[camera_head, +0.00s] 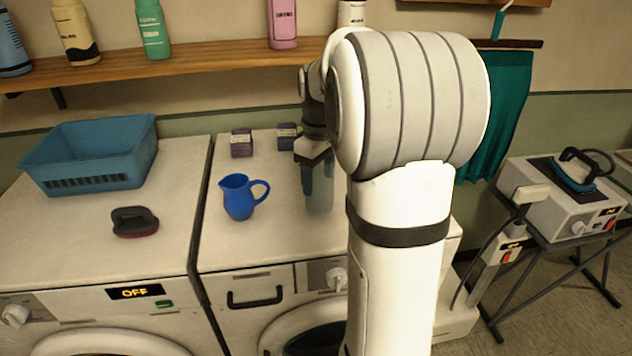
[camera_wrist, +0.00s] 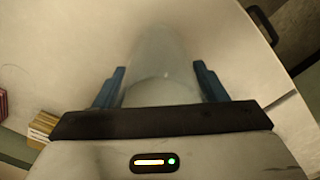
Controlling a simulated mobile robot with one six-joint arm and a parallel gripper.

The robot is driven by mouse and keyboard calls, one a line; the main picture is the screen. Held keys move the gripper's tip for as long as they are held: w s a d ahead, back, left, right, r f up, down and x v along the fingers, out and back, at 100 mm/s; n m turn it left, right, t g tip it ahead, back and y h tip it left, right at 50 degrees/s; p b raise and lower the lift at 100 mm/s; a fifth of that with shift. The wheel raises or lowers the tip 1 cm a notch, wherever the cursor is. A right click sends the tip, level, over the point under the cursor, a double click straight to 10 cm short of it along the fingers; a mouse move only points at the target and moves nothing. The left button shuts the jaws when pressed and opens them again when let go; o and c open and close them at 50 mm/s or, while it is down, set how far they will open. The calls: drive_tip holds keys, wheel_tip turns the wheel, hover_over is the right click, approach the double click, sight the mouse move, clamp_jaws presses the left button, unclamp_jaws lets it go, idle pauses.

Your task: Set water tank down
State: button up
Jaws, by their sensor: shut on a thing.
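The water tank (camera_head: 319,190) is a translucent grey-blue vessel, upright over the right part of the right washing machine's white top (camera_head: 265,238). My gripper (camera_head: 315,165) is shut on it from above and behind, and my arm hides part of the right side. In the wrist view the tank (camera_wrist: 162,55) lies between the two blue fingers of my gripper (camera_wrist: 160,82). I cannot tell whether its base touches the machine top.
A blue jug (camera_head: 239,198) stands left of the tank. Small boxes (camera_head: 241,143) sit behind it. A blue basket (camera_head: 92,155) and a dark brush (camera_head: 134,221) are on the left machine. A steam-iron station (camera_head: 562,195) stands at right. The machine top's front is clear.

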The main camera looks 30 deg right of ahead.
drive_tip(key=shift+f, duration=1.25)
drive_tip(key=shift+f, duration=0.1)
drive_tip(key=o, duration=1)
drive_tip(key=shift+o, duration=0.2)
wheel_tip(320, 180, up, 12)
drive_tip(key=s+a+f+m+t, duration=0.1)
drive_tip(key=s+a+f+m, duration=0.1)
drive_tip(key=s, duration=0.4)
drive_tip(key=s+a+f+m+t, duration=0.1)
drive_tip(key=s+a+f+m, duration=0.1)
drive_tip(key=s+a+f, duration=0.3)
drive_tip(key=s+a+f+m+t, duration=0.1)
drive_tip(key=s+a+f, duration=0.2)
drive_tip(key=s+a, duration=0.4)
drive_tip(key=shift+s+f+m+b, duration=0.3)
drive_tip(key=shift+s+f+m, duration=0.1)
drive_tip(key=shift+s, duration=0.6)
